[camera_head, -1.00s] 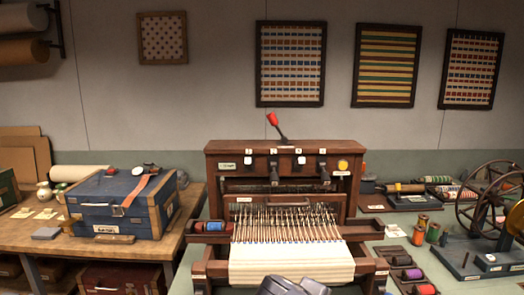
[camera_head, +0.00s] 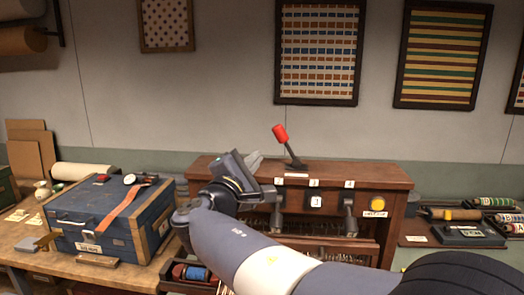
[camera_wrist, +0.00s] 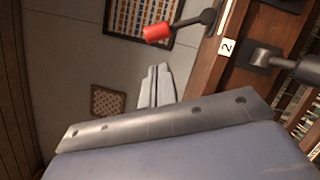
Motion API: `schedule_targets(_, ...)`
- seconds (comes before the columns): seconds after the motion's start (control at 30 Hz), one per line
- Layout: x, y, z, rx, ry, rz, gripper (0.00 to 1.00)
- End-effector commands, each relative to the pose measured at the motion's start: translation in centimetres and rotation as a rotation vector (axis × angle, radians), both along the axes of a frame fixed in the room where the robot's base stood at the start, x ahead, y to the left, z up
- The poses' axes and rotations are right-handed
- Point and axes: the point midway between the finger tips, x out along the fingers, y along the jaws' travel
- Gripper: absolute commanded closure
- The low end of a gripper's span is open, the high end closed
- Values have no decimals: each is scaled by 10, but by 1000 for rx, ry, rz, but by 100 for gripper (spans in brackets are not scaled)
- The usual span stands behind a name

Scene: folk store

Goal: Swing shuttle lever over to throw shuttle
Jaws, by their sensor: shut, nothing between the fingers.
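The shuttle lever (camera_head: 287,147) stands on top of the wooden loom (camera_head: 385,172), with a red knob and a dark shaft. It leans to the left in the head view. My gripper (camera_head: 256,160) is shut and empty, just left of the lever at about the height of the loom's top. In the wrist view my closed fingers (camera_wrist: 156,88) point toward the wall. The lever's red knob (camera_wrist: 158,32) shows above them there, with a gap between. My gripper does not appear to touch the lever. My arm hides much of the loom's front.
A blue case (camera_head: 110,225) with an orange strap sits on the wooden table at left. Numbered levers (camera_head: 349,216) hang on the loom's front, near my arm. Framed textiles (camera_head: 319,50) hang on the wall behind. Spools and a dark device (camera_head: 462,233) lie at right.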

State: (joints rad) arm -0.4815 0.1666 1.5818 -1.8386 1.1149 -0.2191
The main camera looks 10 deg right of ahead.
Motion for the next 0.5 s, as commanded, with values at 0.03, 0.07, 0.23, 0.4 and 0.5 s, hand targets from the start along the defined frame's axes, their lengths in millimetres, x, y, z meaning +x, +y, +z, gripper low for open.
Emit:
schedule_targets(0.03, 6, -6, 3, 0, 1, -5, 100)
schedule_targets(0.07, 10, -9, 4, 0, 1, -5, 100)
schedule_targets(0.23, 37, -27, 9, 1, 3, -5, 100)
schedule_targets(0.4, 59, -41, 13, 2, 2, -4, 100)
schedule_targets(0.5, 67, -47, 14, 1, 2, -4, 100)
